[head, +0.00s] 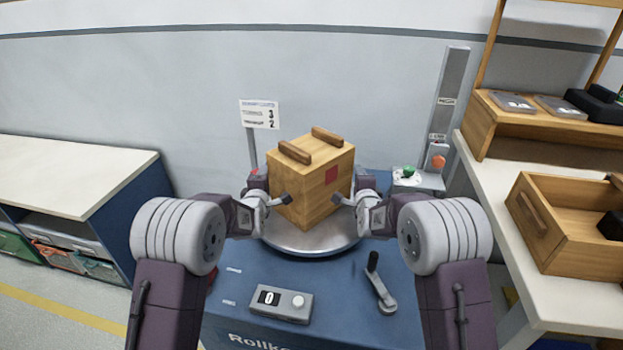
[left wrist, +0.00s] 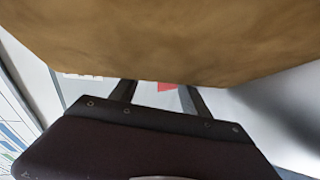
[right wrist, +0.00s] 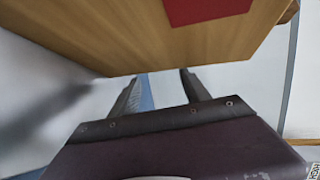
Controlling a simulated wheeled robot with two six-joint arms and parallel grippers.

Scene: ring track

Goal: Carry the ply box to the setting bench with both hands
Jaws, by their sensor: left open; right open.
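The ply box (head: 305,185) is a wooden cube with two dark wooden bars on its lid and a red square on its right-hand visible face. It sits on a round metal turntable (head: 312,244) on a blue cabinet. My left gripper (head: 286,200) is open at the box's left side. My right gripper (head: 340,200) is open at its right side. The box fills the top of the left wrist view (left wrist: 170,40) and the right wrist view (right wrist: 130,40), close to both grippers. I cannot tell whether the fingers touch it. The setting bench cannot be told for sure.
A counter box (head: 281,304) and a crank handle (head: 378,285) are at the cabinet's front. A sign (head: 259,114) and a grey post (head: 446,110) stand behind. A pale bench (head: 75,175) at left is bare on top. The right bench (head: 580,290) carries an open wooden crate (head: 560,225).

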